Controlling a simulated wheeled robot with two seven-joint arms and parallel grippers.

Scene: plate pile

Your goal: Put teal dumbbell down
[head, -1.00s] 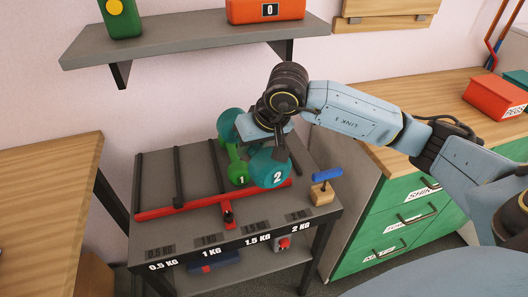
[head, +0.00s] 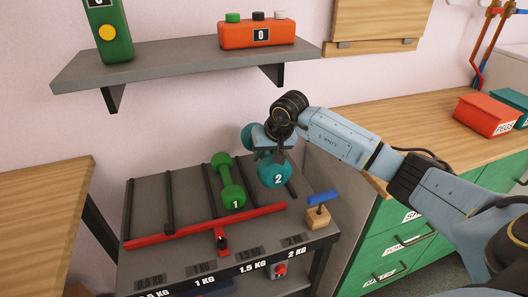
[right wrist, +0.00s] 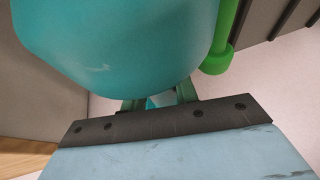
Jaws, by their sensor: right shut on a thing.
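The teal dumbbell, marked 2 (head: 275,174), is in my right gripper (head: 272,150), at the right end of the rack. Its far head (head: 249,134) shows behind the gripper. In the right wrist view, one big teal head (right wrist: 130,45) fills the upper middle, close to the shut jaws (right wrist: 160,103). Whether the dumbbell touches the rack is hard to tell. The rack (head: 160,236) has dark dividers, a red front rail and weight labels along its front edge. My left gripper is out of view.
A green dumbbell marked 1 (head: 230,185) lies on the rack just left of the teal one. A blue-handled wooden block (head: 318,215) stands at the rack's right front. A wall shelf (head: 185,62) hangs above. Lanes on the left are empty.

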